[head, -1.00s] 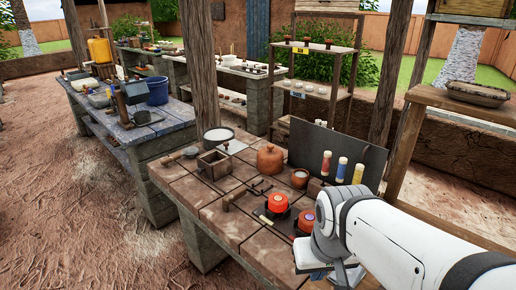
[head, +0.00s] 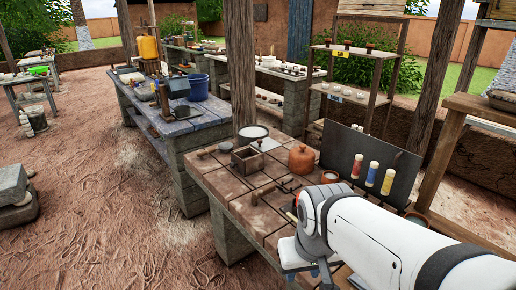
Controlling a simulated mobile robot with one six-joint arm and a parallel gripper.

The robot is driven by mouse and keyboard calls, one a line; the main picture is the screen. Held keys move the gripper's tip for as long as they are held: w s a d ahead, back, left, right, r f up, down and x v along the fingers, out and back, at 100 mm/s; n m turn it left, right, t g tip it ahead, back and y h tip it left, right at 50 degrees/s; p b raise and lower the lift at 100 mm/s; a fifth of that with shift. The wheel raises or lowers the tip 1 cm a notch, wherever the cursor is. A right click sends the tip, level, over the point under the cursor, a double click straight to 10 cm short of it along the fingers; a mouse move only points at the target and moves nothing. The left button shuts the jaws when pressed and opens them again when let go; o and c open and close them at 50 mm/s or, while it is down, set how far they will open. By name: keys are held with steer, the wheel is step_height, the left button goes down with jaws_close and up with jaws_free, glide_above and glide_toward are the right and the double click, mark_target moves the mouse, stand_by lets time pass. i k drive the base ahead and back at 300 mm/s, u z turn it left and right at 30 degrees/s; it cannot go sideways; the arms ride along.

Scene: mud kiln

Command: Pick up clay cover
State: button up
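A rounded terracotta piece with a small knob on top, which looks like the clay cover (head: 301,159), stands on the tiled worktable (head: 222,180) in front of me. It sits left of a dark upright board (head: 345,150). My white arm reaches in from the lower right. My gripper (head: 318,279) is at the table's near edge, low in the picture and well short of the terracotta piece, not touching it. Its fingers are mostly hidden behind my wrist, so I cannot see whether they are open.
A wooden box (head: 247,160), a round pan (head: 254,133) and a small terracotta pot (head: 329,178) share the table. Several coloured tubes (head: 372,174) stand against the board. A wooden post (head: 240,65) rises behind the table. Open dirt floor (head: 110,200) lies to the left.

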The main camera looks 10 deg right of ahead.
mark_target(302, 159)
steer(key=u, duration=1.75)
steer(key=i, duration=2.05)
steer(key=z, duration=3.35)
steer(key=i, duration=1.05)
steer(key=z, duration=0.05)
